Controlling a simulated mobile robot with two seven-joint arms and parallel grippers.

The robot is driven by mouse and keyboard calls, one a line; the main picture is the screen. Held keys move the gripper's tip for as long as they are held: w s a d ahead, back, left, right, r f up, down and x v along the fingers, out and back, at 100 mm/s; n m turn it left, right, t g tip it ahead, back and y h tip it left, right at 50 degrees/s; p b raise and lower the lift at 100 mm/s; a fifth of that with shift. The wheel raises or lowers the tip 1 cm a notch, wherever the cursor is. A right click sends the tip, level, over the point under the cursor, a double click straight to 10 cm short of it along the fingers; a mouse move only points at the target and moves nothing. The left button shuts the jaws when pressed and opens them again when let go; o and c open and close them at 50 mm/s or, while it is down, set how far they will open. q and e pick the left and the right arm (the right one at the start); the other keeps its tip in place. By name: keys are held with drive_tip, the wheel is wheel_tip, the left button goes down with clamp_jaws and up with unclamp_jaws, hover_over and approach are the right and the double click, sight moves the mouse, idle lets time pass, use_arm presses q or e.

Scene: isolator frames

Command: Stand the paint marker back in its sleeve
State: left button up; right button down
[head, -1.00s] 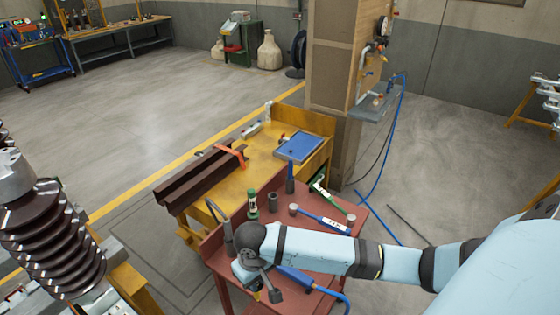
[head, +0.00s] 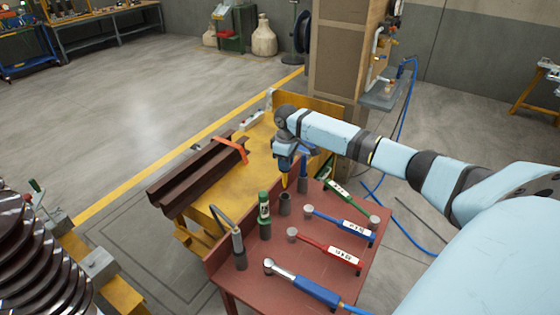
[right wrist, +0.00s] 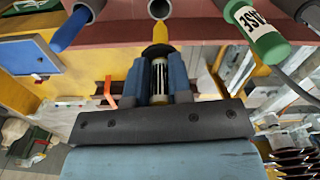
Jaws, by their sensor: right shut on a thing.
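My right gripper (head: 285,170) is shut on the paint marker (head: 285,183). The marker's yellow end points down, just above the sleeve (head: 285,205), a short dark open cylinder standing on the red table. The two look apart in the head view. In the right wrist view the marker (right wrist: 160,78) lies between the blue fingers (right wrist: 160,82), its pale label with dark print showing. Its yellow end points at the sleeve's round mouth (right wrist: 158,8) at the top edge. My left gripper is not in view.
Blue (head: 340,222), red (head: 325,248) and green (head: 350,196) handled tools lie in front and right.

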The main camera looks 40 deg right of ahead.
drive_tip(key=shift+s+d+f+b, duration=0.1)
drive_tip(key=shift+f+b, duration=0.3)
drive_tip(key=shift+b, duration=0.25)
drive_tip(key=shift+f+b, duration=0.55)
drive_tip(key=shift+b, duration=0.1)
drive_tip(key=shift+p, duration=0.3)
drive_tip(key=shift+f, duration=0.1)
drive_tip(key=shift+p, duration=0.5)
drive_tip(key=shift+p, duration=0.35)
